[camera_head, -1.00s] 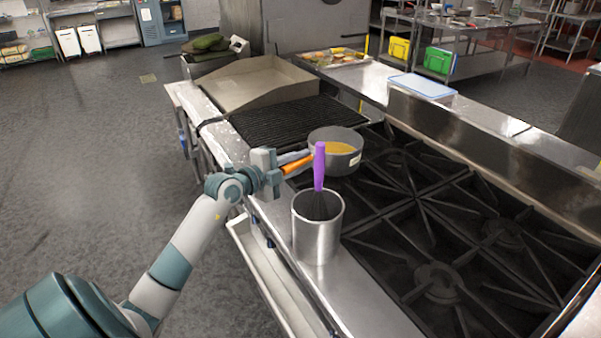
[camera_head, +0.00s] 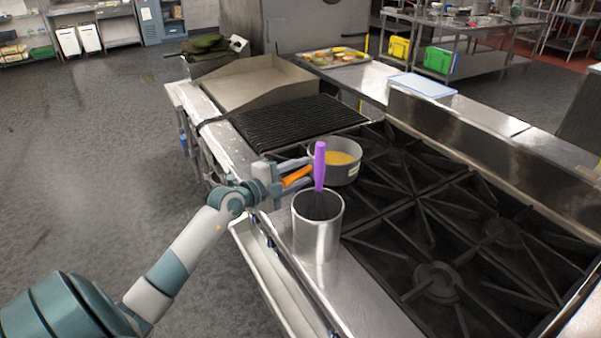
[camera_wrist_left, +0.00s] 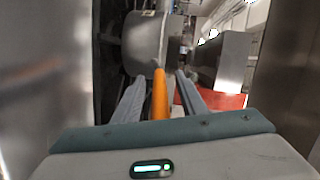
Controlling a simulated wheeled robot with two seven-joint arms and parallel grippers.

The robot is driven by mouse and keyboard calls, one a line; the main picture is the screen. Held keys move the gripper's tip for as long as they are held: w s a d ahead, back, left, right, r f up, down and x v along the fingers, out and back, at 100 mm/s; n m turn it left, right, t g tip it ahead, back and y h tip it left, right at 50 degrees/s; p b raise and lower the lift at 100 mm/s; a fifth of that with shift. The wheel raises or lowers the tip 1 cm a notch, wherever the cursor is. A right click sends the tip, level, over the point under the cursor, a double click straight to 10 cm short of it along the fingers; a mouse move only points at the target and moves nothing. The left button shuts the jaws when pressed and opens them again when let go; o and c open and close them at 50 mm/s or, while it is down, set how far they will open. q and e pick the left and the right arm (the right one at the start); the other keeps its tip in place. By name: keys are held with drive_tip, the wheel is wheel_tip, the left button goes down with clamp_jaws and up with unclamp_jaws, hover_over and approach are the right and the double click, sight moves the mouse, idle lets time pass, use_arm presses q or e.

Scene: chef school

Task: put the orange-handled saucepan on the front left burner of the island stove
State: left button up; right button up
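The orange-handled saucepan (camera_head: 347,174) is grey, holds something yellow-orange, and sits upright at the near left end of the stove grates, beside the ribbed grill. Its orange handle (camera_head: 298,177) points toward the front edge. My left gripper (camera_head: 296,172) has its fingers on either side of the handle. In the left wrist view, the handle (camera_wrist_left: 160,98) lies between the two spread fingers with gaps showing, and the pan (camera_wrist_left: 146,42) is just ahead. The island stove (camera_head: 440,225) has black grates; the burner under the pan is hidden. My right gripper is out of view.
A steel canister (camera_head: 318,235) with a purple-handled whisk (camera_head: 319,165) stands on the front ledge, close to my left gripper and partly in front of the pan. The ribbed grill (camera_head: 295,122) lies left of the pan. The other grates are clear.

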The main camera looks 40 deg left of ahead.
use_arm(q)
drive_tip(key=shift+r, duration=0.1)
drive_tip(key=b+v, duration=0.2)
drive_tip(key=v, duration=1)
drive_tip(key=shift+r, duration=0.1)
drive_tip(key=shift+s, duration=0.1)
idle(0.5)
